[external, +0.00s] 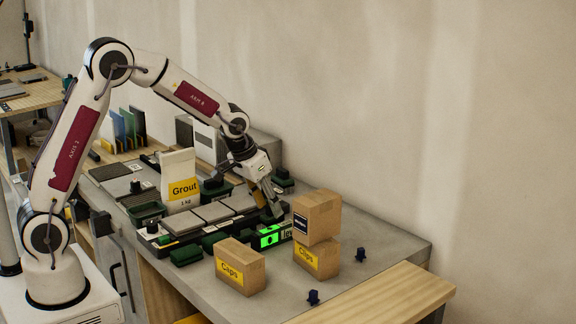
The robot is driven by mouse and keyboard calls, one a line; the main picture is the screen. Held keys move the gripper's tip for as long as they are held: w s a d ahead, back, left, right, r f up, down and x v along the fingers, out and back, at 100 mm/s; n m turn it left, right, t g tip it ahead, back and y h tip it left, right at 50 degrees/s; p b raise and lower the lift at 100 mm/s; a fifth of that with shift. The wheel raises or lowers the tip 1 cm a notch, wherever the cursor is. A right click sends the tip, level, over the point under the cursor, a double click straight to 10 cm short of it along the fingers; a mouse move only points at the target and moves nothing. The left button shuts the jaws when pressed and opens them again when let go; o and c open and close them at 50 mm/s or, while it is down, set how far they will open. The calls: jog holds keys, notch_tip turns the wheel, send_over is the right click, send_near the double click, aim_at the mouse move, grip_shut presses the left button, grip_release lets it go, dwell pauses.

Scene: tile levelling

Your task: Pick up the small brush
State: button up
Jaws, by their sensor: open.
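My gripper (271,205) is open and points down over the right part of the workbench, close behind the green-lit level (270,237). I cannot pick out the small brush for certain at this size. Small dark green and black pieces lie around the tiles: one (186,255) at the front edge and one (283,178) behind my gripper. My gripper hides part of the bench just below and behind it, and I see nothing held in it.
Grey tiles (211,212) lie in the middle, with a grout bag (181,183) behind them. Two stacked boxes (317,214) stand right of my gripper. Small dark blue pieces (361,255) lie farther right. The bench's right end is mostly clear.

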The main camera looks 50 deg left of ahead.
aim_at(272, 215)
jog(key=shift+a+x, duration=0.2)
jog(key=shift+x, duration=0.7)
jog(key=shift+a+x, duration=0.2)
jog(key=shift+x, duration=0.75)
jog(key=shift+w+f, duration=0.4)
jog(key=shift+f, duration=0.25)
grip_shut()
